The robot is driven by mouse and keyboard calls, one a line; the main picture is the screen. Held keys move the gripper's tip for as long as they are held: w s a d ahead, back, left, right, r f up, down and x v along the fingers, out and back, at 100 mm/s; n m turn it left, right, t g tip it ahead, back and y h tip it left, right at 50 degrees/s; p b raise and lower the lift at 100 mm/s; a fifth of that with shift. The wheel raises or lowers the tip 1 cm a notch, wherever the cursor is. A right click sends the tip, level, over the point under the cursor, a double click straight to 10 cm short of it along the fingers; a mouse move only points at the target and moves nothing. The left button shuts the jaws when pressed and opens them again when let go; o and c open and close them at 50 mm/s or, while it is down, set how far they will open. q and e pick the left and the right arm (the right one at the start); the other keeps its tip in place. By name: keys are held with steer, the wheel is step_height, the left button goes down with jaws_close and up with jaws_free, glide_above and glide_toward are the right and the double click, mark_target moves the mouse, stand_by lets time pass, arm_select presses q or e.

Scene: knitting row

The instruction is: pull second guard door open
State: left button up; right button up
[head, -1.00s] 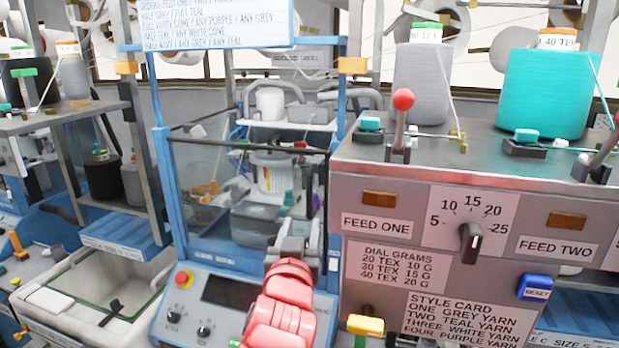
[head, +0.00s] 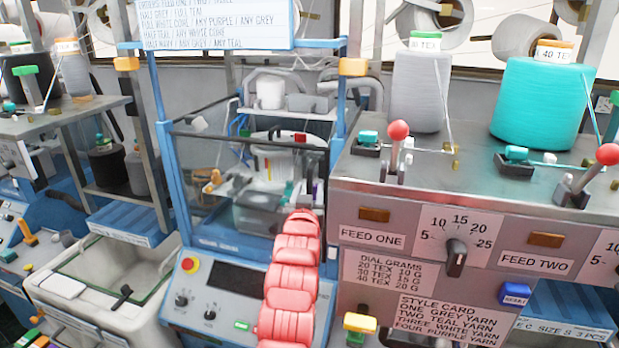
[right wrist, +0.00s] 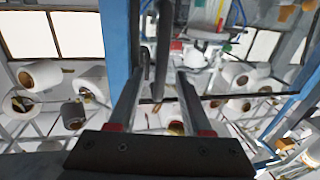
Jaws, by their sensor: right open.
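The guard door (head: 205,165) is a clear panel with a dark top rail on the blue-framed machine in the middle of the head view. It looks closed. My right gripper (head: 308,188) is at the right side of this door, mostly hidden behind my pink arm. In the right wrist view my right gripper (right wrist: 163,75) is open, fingers apart. A dark upright bar (right wrist: 161,50), looking like a door handle, shows between the fingers; I cannot tell whether they touch it. My left gripper is not in view.
A grey feed cabinet (head: 375,200) with red-knobbed levers and yarn cones stands close on the right. A control panel (head: 235,290) with a red stop button lies below the door. An open grey bin (head: 75,285) stands at the lower left. A blue post (right wrist: 118,50) is beside the gripper.

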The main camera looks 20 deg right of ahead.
steer(key=shift+p+x, duration=0.35)
steer(key=shift+x, duration=0.6)
steer(key=shift+w+d, duration=0.15)
steer(key=shift+w, duration=0.3)
jaws_close()
stand_by(0.5)
